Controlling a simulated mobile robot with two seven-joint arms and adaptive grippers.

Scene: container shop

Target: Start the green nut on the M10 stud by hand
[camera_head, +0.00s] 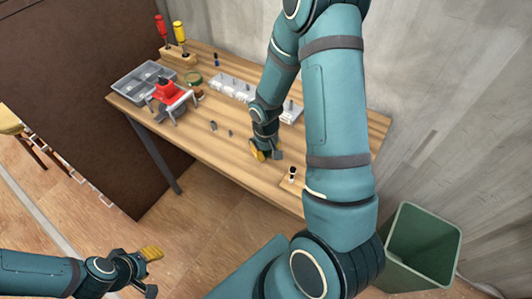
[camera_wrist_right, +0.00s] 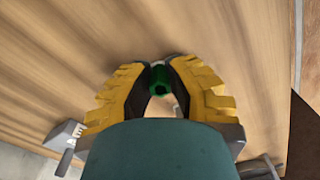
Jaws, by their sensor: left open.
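The green nut (camera_wrist_right: 158,82) is between the yellow fingertips of my right gripper (camera_wrist_right: 161,76) in the right wrist view, which look closed on its sides. In the head view my right gripper (camera_head: 265,153) is low over the front part of the workbench, and the nut cannot be made out there. Upright studs stand on a pale strip (camera_head: 232,88) along the back of the bench; I cannot tell which is the M10 stud. My left gripper (camera_head: 150,268) is open and empty, off the bench at the lower left.
The workbench (camera_head: 185,140) holds a grey sectioned tray (camera_head: 143,82), a red-and-grey device (camera_head: 170,95), a green ring (camera_head: 194,78) and screwdrivers in a wooden rack (camera_head: 180,56). Small dark pieces (camera_head: 213,125) lie mid-bench. A small block (camera_head: 290,185) sits front right. A green bin (camera_head: 425,235) stands right.

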